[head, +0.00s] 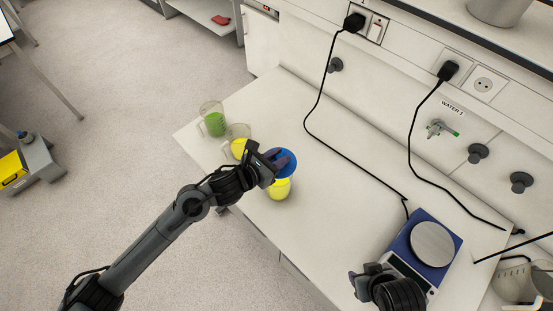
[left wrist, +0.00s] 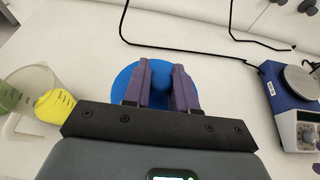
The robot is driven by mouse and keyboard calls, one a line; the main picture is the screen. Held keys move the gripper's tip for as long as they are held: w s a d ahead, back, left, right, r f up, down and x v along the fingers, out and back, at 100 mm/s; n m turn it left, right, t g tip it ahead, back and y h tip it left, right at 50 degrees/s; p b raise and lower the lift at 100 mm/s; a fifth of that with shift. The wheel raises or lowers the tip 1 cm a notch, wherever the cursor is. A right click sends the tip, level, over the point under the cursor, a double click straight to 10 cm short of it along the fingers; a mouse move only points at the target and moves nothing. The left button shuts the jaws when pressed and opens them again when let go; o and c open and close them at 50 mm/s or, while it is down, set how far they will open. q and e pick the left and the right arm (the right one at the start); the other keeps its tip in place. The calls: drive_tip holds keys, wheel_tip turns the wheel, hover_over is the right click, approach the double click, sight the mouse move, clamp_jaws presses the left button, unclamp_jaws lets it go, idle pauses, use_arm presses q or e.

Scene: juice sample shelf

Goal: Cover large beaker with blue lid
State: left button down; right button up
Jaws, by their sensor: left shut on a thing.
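My left gripper (head: 280,163) is shut on the blue lid (head: 288,154). In the left wrist view, the gripper's purple fingers (left wrist: 160,82) close on the lid's raised middle, and the round lid (left wrist: 122,84) spreads out around them. In the head view, the lid overlaps the upper part of a beaker with yellow liquid (head: 278,190); I cannot tell whether they touch. To the left stand another beaker with yellow liquid (head: 238,147) and a beaker with green liquid (head: 214,122). My right gripper (head: 368,276) is low in the head view, near the scale; its jaws are unclear.
A blue device with a round metal plate (head: 432,244) stands at the right of the white bench (head: 335,150). Black cables hang from wall sockets onto the bench. A large clear container (head: 517,282) stands at the right edge. The bench's middle is mostly clear.

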use_arm(q)
drive_tip(key=shift+f+b, duration=1.25)
drive_tip(key=shift+f, duration=1.35)
use_arm(e)
drive_tip(key=shift+s+a+f, duration=0.1)
drive_tip(key=shift+a+f, duration=0.05)
drive_tip(key=shift+f, duration=0.6)
drive_tip(key=shift+s+a+f, duration=0.1)
drive_tip(key=shift+f, duration=0.65)
use_arm(q)
drive_tip(key=shift+f, duration=0.15)
use_arm(e)
drive_tip(key=shift+d+f, duration=0.15)
drive_tip(key=shift+f, duration=0.05)
use_arm(q)
drive_tip(key=shift+f+b, duration=0.45)
drive_tip(key=shift+b, duration=0.25)
use_arm(e)
drive_tip(key=shift+f, duration=0.5)
use_arm(q)
drive_tip(key=c, duration=0.8)
unclamp_jaws()
use_arm(e)
drive_tip(key=shift+r, duration=0.1)
drive_tip(key=shift+w, duration=0.1)
